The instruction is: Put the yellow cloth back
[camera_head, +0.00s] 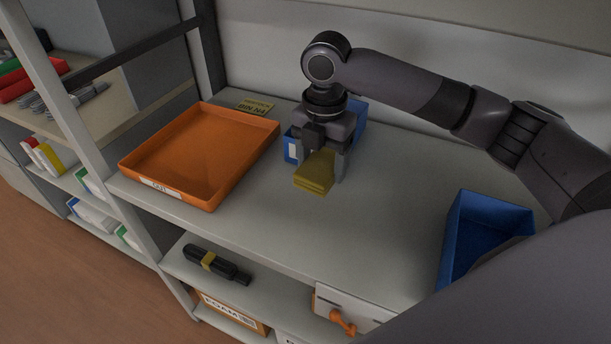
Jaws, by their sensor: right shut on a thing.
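The yellow cloth (314,173) is a folded pad in the middle of the grey shelf top. My right gripper (325,170) points down over it and is shut on it. I cannot tell whether the cloth touches the shelf or is held just above it. A blue bin (291,147) stands right behind the gripper and cloth, partly hidden by the gripper. My left gripper is not in view.
An orange tray (203,181) stands to the left, with a yellow label (256,106) behind it. Another blue bin (484,232) stands at the right, partly covered by my arm. The shelf top between is clear.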

